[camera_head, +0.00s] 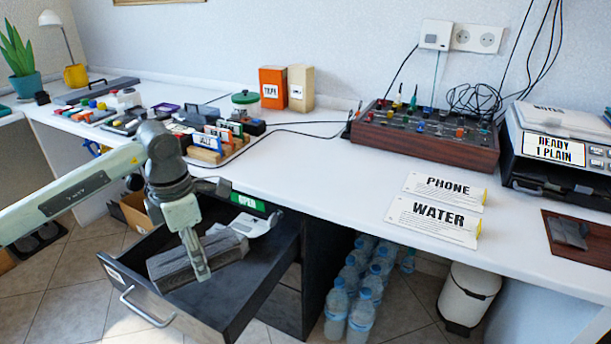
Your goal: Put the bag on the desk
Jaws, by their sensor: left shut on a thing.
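A grey, ridged, oblong bundle (170,268), which seems to be the bag, is in or just above the open drawer (245,292) below the desk. My left gripper (202,272) reaches down from the left and is shut on the bundle, covering part of its middle. I cannot tell whether the bundle touches the drawer floor. The white desk (330,185) runs above and behind the drawer. My right gripper is not in view.
A white item (250,226) lies at the drawer's back. The desk holds PHONE (445,190) and WATER (435,220) cards, a red-brown control box (425,140), and a printer (555,150). The desk's middle is clear. Bottles (360,318) stand below.

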